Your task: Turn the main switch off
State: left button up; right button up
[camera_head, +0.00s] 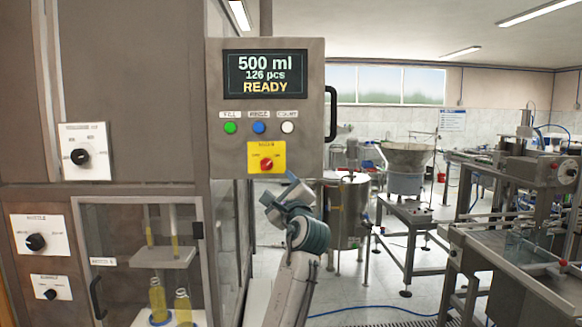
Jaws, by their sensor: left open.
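The main switch is a red rotary knob (266,164) on a yellow plate (266,149), low on the grey control panel (214,100). The plate's lettering is too small to read, so the knob's setting cannot be told. The panel's display (265,74) reads 500 ml, 126 pcs, READY. My left gripper (276,191) is open, just below the yellow plate and a little right of the knob in the picture. It holds nothing that I can see, and its jaws are partly hidden by its own body. My right gripper is out of view.
Green (230,128), blue (259,127) and white (288,127) buttons sit above the switch. A black handle (331,114) sticks out at the panel's right side. More knobs are on the cabinet at left. A steel tank (346,212) stands behind, right of my arm.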

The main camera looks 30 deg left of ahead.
aim_at(268, 167)
pick_arm(q)
jog(key=p+x, duration=0.5)
jog(key=x, duration=0.4)
jog(key=shift+a+r, duration=0.15)
jog(key=shift+a, duration=0.15)
jog(key=shift+w+a+r, duration=0.1)
jog(key=shift+w+a, duration=0.2)
jog(key=shift+a, duration=0.1)
jog(key=shift+w, duration=0.1)
jog(key=c, duration=1)
